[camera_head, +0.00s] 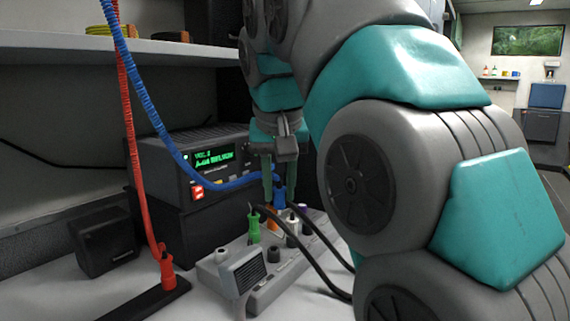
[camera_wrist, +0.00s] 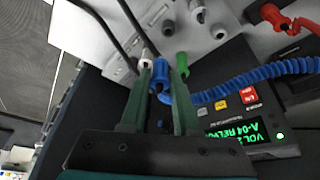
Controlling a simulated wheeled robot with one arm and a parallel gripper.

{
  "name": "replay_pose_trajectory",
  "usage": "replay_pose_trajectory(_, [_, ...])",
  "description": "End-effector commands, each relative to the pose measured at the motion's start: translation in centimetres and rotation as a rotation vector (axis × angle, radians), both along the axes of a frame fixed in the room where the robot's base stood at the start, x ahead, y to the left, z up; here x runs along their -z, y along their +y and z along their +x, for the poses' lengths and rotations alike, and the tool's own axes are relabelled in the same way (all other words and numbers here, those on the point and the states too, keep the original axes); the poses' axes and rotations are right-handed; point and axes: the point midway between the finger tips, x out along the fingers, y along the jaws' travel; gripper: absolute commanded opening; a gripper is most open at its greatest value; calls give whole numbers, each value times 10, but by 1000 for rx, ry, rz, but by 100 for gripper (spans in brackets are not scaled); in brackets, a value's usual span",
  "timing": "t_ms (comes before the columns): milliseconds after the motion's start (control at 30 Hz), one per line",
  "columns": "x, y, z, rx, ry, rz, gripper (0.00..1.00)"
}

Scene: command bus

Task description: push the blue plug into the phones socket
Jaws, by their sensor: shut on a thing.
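My gripper (camera_head: 278,188) is shut on the blue plug (camera_head: 279,199), which hangs between its two green fingers above the grey socket panel (camera_head: 234,252). The blue plug (camera_wrist: 160,74) also shows between the fingertips in the wrist view, with its coiled blue cord leading off to the right. In the head view the cord runs up to the upper left. Whether the plug's tip touches a socket is hidden. No label is readable, so I cannot tell which is the phones socket.
Green (camera_head: 254,224), orange (camera_head: 272,218) and white (camera_head: 292,228) plugs stand close by on the panel. A radio unit (camera_head: 190,170) with a lit display stands behind. A red plug (camera_head: 167,268) with a coiled cord stands on a dark strip at left. Black cables cross the panel's right side.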

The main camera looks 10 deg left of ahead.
Motion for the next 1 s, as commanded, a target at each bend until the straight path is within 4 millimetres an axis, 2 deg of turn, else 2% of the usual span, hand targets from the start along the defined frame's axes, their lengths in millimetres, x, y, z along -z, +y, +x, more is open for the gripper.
replay_pose_trajectory(33, [-1, 8, 0, -17, 0, 0, 0])
replay_pose_trajectory(133, [1, 12, 1, -30, 1, -2, 0])
replay_pose_trajectory(367, [12, 11, 0, -29, 3, -4, 0])
replay_pose_trajectory(800, [52, 12, 1, -28, 3, -4, 0])
replay_pose_trajectory(1000, [61, 11, 1, -27, 6, -6, 0])
